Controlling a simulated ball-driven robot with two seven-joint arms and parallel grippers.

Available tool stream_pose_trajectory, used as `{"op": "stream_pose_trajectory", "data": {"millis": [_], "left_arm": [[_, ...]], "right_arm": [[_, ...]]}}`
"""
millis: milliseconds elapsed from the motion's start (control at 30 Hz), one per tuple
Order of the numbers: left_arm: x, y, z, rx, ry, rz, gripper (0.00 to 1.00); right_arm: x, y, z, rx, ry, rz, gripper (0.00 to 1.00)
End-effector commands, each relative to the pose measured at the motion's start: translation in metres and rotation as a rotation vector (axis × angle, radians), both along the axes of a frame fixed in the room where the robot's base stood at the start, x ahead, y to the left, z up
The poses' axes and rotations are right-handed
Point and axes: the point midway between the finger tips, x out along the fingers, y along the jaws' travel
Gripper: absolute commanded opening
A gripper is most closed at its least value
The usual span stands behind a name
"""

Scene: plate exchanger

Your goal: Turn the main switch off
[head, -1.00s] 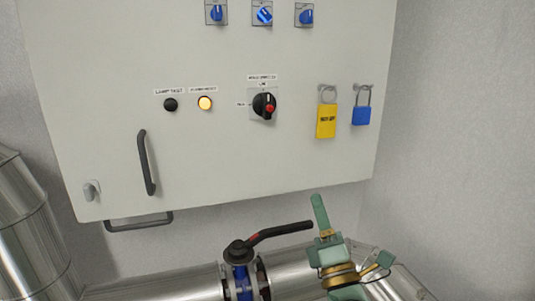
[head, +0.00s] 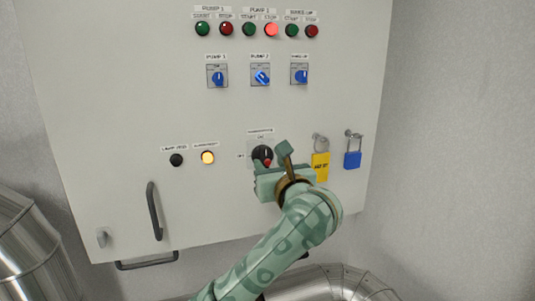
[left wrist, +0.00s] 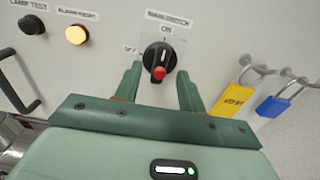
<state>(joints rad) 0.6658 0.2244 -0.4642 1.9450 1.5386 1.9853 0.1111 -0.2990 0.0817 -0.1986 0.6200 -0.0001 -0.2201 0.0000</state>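The main switch (head: 262,153) is a black rotary knob with a red part, on a grey plate on the cabinet front. In the left wrist view the knob (left wrist: 157,55) stands upright, with ON above it and OFF to its left. My left gripper (head: 271,161) is at the switch in the head view and hides part of it. In the left wrist view its two green fingers (left wrist: 160,80) are apart, one on each side of the knob's lower part, with nothing between them gripped. Whether a finger touches the knob cannot be told. My right gripper is not in view.
A dark door handle (head: 155,211) sticks out. Blue selectors (head: 261,77) are above.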

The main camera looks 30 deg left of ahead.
Motion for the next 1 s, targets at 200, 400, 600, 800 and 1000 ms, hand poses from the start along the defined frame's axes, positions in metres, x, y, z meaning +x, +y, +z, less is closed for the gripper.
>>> {"op": "stream_pose_trajectory", "data": {"millis": [200,400,600,800,1000], "left_arm": [[0.017,0.021,0.001,0.001,0.0,0.001,0.4],[0.02,0.024,0.0,0.001,-0.001,0.0,0.4],[0.02,0.024,0.0,0.001,-0.001,0.0,0.23],[0.02,0.024,0.0,0.001,-0.001,0.0,0.0],[0.02,0.023,-0.002,-0.013,-0.015,0.0,0.0]], "right_arm": [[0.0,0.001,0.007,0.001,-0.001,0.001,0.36],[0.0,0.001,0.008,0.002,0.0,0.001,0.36],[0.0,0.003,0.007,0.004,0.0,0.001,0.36],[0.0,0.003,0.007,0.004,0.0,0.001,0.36],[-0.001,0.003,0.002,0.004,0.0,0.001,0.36]]}}
